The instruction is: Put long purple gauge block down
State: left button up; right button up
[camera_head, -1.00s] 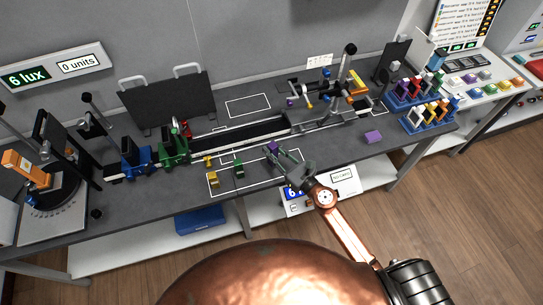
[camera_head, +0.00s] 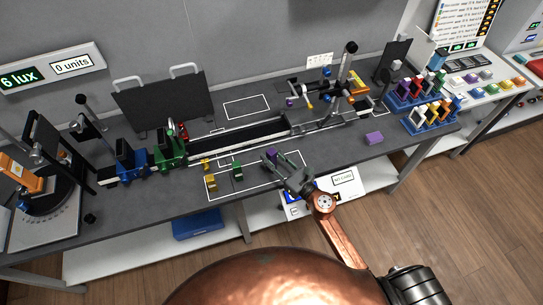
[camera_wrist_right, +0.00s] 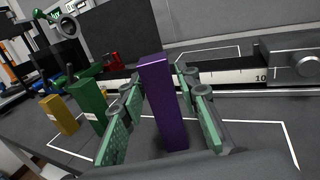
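The long purple gauge block (camera_wrist_right: 165,105) stands upright in the right wrist view, between the two green-padded fingers of my right gripper (camera_wrist_right: 162,115). Gaps show between the block's lower part and both pads, so the gripper looks open around it. Its base appears to be on the dark bench top, inside a white outlined rectangle. In the head view only the top of the purple block (camera_head: 271,155) shows beside my right gripper (camera_head: 284,168); the fingers hide the rest. My left gripper is not in view.
A green block (camera_head: 237,171) and a yellow block (camera_head: 210,182) stand left of the purple one in the same outline. A long rail (camera_head: 238,135) runs behind. A separate purple block (camera_head: 374,138) lies to the right. Bench between these is clear.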

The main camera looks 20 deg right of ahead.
jog(key=shift+o, duration=0.8)
jog(key=shift+r, duration=0.15)
jog(key=shift+s+d, duration=0.1)
jog(key=shift+s, duration=0.1)
jog(key=b+v, duration=0.2)
jog(key=v, duration=0.9)
jog(key=shift+s, duration=0.25)
jog(key=shift+d, duration=0.1)
